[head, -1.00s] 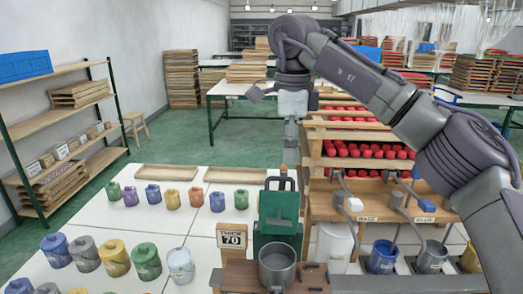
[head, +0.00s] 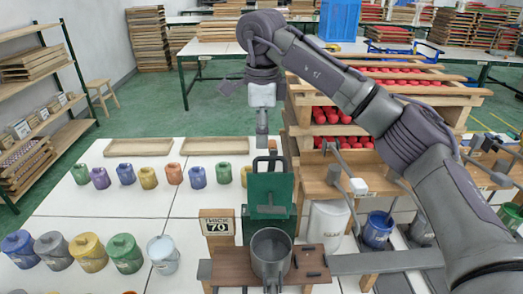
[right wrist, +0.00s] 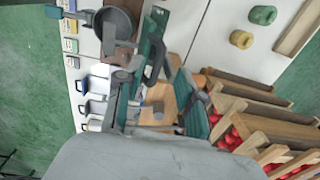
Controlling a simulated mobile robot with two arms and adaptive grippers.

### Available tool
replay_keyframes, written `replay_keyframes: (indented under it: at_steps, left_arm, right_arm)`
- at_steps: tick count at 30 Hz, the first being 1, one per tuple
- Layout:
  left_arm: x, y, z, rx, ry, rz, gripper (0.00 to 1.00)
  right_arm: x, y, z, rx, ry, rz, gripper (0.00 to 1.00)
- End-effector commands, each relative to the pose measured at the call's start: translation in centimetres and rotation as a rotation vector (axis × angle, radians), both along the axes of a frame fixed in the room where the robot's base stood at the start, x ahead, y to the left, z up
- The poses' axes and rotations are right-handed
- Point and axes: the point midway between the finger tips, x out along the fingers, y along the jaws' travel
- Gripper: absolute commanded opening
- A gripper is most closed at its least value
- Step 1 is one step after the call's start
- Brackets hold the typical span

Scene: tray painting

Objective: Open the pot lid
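A grey pot (head: 271,258) stands on a small brown wooden stand; I see into its dark top, and no lid shows on it. It also shows in the right wrist view (right wrist: 112,22). Behind it stands a green box-like part (head: 268,200) with a dark loop handle (head: 262,163), seen in the right wrist view too (right wrist: 155,62). Several coloured lidded pots (head: 89,252) stand on the left tabletop. My right gripper (head: 262,136) points down above the loop handle. Its two fingers look apart with nothing clearly held. My left gripper is out of view.
A THICK 70 sign (head: 217,226) stands left of the green part. Wooden racks of red items (head: 345,118) and a blue paint pot (head: 378,229) are on the right. Shallow wooden trays (head: 138,147) lie at the back. White tabletop is bare between the pots.

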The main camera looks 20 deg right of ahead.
Motion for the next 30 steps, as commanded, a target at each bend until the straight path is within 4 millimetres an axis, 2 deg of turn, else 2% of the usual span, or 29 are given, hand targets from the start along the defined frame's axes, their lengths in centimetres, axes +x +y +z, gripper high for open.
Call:
replay_keyframes:
  at_steps: [3,9,20,22,27,28,30]
  left_arm:
    - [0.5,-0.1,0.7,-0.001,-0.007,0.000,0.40]
    - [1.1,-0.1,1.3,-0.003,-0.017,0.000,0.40]
    - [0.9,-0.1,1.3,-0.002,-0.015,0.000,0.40]
    - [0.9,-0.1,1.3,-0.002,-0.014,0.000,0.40]
    - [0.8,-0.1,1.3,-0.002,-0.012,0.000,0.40]
    - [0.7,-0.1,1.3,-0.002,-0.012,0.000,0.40]
    - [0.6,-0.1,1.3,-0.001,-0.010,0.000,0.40]
  right_arm:
    - [0.0,-0.1,-2.2,0.000,0.003,0.000,0.38]
    - [0.2,-0.1,-4.5,0.000,0.000,0.001,0.38]
    - [0.2,-0.1,-5.3,0.000,-0.001,0.000,0.38]
    - [0.2,-0.1,-5.3,0.000,-0.001,0.000,0.32]
    - [0.2,-0.1,-5.2,0.000,-0.001,0.000,0.03]
    - [0.2,-0.1,-5.2,-0.001,-0.002,0.000,0.00]
    - [0.2,-0.1,-5.2,-0.001,-0.002,0.000,0.00]
